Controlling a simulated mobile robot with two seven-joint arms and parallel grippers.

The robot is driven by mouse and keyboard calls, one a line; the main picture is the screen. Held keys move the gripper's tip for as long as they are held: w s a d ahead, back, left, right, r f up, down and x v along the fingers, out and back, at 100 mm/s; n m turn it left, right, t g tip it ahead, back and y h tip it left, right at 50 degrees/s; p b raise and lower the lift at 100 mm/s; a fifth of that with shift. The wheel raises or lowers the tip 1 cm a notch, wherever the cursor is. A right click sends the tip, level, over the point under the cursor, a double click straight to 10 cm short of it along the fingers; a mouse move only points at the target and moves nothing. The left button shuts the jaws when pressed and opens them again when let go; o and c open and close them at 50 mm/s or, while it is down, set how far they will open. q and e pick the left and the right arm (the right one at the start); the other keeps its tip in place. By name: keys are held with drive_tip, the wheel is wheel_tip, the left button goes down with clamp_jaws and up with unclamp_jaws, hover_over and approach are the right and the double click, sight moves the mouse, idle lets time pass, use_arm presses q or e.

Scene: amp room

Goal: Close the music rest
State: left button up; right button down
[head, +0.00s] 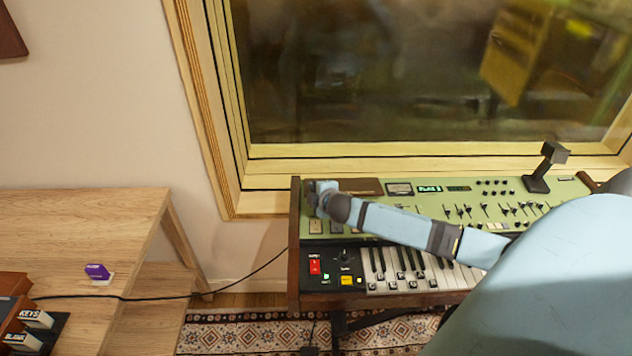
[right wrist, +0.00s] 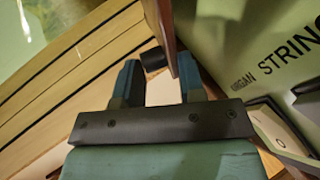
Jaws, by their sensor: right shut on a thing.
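The green-topped keyboard (head: 465,186) stands below the window. A thin brown panel, which looks like the music rest (head: 358,187), lies along the back left of its top. My right arm reaches in from the right across the keyboard, and my right gripper (head: 318,192) is at the panel's left end. The arm hides part of the keyboard top. My left gripper is not in view.
A dark stand (head: 540,178) rises from the back right of the keyboard. The window frame (head: 400,168) is close behind. A wooden desk (head: 90,225) is on the left, with a purple block (head: 98,272) and a cable. A patterned rug (head: 250,335) covers the floor in front.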

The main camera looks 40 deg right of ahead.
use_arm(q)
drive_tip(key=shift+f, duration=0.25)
use_arm(e)
drive_tip(key=shift+s+f, duration=0.2)
drive_tip(key=shift+f, duration=0.5)
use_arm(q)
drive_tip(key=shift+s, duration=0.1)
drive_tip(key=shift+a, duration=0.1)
use_arm(e)
drive_tip(key=c, duration=1)
unclamp_jaws()
drive_tip(key=shift+w+f, duration=0.1)
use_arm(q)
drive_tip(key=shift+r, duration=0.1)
use_arm(e)
drive_tip(key=shift+o, duration=0.2)
use_arm(q)
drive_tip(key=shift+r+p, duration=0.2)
drive_tip(key=shift+p, duration=0.1)
use_arm(e)
drive_tip(key=shift+r, duration=0.2)
